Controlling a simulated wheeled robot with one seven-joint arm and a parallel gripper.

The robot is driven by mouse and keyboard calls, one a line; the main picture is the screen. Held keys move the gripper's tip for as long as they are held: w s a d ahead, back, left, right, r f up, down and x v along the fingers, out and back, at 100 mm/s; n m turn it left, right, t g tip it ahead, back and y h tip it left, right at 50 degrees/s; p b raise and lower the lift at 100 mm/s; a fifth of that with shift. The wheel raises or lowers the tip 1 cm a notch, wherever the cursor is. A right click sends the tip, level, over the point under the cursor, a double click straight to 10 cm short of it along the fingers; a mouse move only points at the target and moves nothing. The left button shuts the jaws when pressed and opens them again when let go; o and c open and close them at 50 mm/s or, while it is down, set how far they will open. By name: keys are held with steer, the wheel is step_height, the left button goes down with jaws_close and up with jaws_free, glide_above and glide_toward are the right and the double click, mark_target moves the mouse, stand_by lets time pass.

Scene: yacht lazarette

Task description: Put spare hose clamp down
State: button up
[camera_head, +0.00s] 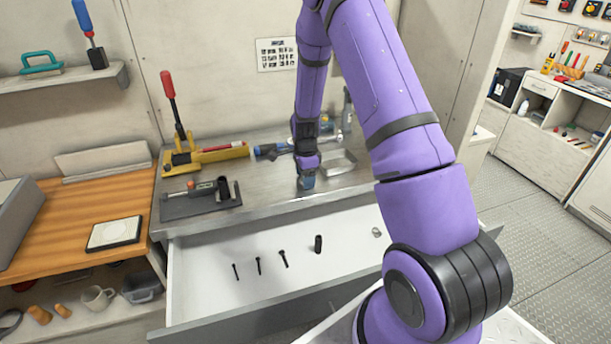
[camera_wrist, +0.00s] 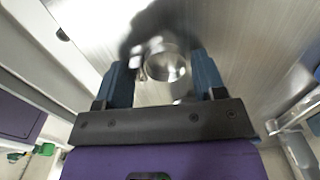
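My gripper (camera_head: 307,184) reaches down over the metal worktop, just left of a shallow tray-like recess. In the wrist view its two blue fingers (camera_wrist: 163,68) stand on either side of a shiny metal ring, the spare hose clamp (camera_wrist: 168,78). The fingers appear shut on the clamp, with its small screw housing at the left finger. The picture is blurred there, and a dark shadow falls on the brushed metal just beyond. In the head view the clamp is hidden by the gripper.
An open white drawer (camera_head: 215,290) below holds several black bolts, a black cylinder (camera_head: 318,244) and a small silver ring (camera_head: 377,232). A yellow tool (camera_head: 220,154) and a dark mat (camera_head: 178,207) with a tool lie left on the worktop (camera_head: 270,196). Blue-handled tools lie behind my gripper.

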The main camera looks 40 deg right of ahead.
steer(key=shift+o, duration=1.3)
steer(key=s+a+r+n+t, duration=0.1)
steer(key=s+a+r+n, duration=0.15)
steer(key=r, duration=0.95)
steer(key=s+a+r+n, duration=0.2)
steer(key=a+r+n, duration=0.1)
steer(key=r, duration=0.9)
steer(key=s+a+r+n+t, duration=0.1)
steer(key=s+a+r+n, duration=0.2)
steer(key=s, duration=0.6)
steer(key=s+a+r+n+t, duration=0.1)
steer(key=s+a+r+n, duration=0.2)
steer(key=s+r+n, duration=0.4)
steer(key=s+a+r+n+t, duration=0.2)
steer(key=s+r+n, duration=0.3)
steer(key=s, duration=0.6)
steer(key=shift+s+a+n, duration=0.2)
steer(key=shift+a+n, duration=0.25)
steer(key=shift+a, duration=0.2)
